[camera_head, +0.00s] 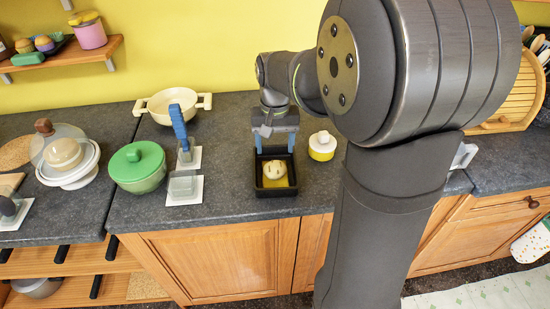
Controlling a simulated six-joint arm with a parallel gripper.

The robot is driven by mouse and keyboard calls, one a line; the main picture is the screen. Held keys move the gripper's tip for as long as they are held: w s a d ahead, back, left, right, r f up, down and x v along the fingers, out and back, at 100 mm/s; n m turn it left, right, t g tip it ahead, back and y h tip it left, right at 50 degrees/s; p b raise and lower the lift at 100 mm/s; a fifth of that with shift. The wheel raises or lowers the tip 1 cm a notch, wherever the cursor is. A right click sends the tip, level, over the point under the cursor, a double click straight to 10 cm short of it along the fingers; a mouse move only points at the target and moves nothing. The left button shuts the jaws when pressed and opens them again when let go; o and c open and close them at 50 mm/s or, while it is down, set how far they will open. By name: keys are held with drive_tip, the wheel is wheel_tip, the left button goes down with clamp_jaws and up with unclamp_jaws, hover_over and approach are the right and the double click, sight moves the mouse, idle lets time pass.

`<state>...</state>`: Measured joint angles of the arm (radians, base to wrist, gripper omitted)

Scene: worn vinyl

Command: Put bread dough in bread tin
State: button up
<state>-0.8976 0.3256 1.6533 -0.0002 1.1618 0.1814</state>
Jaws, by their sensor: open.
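The bread dough (275,169), a pale round lump with small dark marks, lies inside the bread tin. The bread tin (276,191) is a black rectangular tin with a yellowish bottom, standing near the counter's front edge. My gripper (273,147) is above the tin with its blue fingers pointing down, spread apart at the tin's far end. It is open and holds nothing. The dough is below and in front of the fingers in the picture. I cannot tell whether the fingertips touch the tin.
Left are a green-lidded pot (137,166), a blue-handled item (179,128) and a grey block (183,185) on white stands. A cream pot (158,109) is behind. Bare counter (228,180) lies left of the tin.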

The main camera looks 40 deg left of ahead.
sight(275, 168)
drive_tip(key=shift+r, duration=1.8)
wheel_tip(275, 168, down, 12)
drive_tip(key=shift+f, duration=0.25)
drive_tip(key=shift+r, duration=2.1)
